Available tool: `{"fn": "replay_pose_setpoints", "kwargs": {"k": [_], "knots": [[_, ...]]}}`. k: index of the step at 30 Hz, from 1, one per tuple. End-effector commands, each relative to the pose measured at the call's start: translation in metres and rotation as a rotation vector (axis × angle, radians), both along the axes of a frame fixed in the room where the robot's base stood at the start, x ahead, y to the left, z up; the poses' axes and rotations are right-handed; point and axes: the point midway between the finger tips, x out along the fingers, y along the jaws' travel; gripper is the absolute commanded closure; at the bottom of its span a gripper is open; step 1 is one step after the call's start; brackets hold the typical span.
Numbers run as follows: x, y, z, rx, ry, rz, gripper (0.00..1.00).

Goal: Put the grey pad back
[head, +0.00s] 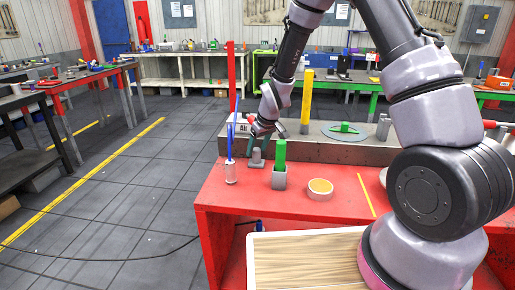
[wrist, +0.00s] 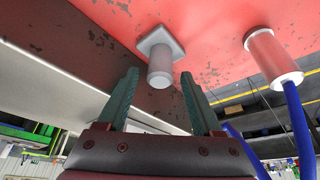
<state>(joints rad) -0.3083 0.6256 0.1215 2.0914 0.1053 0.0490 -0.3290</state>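A grey pad with a square base and a round upright knob (head: 257,158) stands on the red table, in front of the grey raised ledge. It also shows in the wrist view (wrist: 161,50), with the knob pointing toward my gripper. My gripper (head: 262,138) is just above the pad in the head view. In the wrist view its two dark green fingers (wrist: 158,76) are spread apart, with the knob showing between their tips. I cannot tell whether the knob's end is within the fingers. Nothing is held.
On the red table (head: 225,205), a pale cylinder with a blue rod (head: 231,173) stands left of the pad. A grey square holder with a green block (head: 279,178) and a round yellow-topped dish (head: 320,188) stand to the right. A wooden-topped tray (head: 252,262) is nearest.

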Motion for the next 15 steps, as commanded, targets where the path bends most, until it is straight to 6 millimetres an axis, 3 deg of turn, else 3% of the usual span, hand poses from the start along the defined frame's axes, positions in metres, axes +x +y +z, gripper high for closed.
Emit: {"fn": "replay_pose_setpoints", "kwargs": {"k": [8, 15], "knots": [[-0.001, -0.001, 0.008, 0.001, -0.003, 0.000, 0.33], [-0.014, -0.010, 0.049, 0.002, -0.006, -0.002, 0.33]]}}
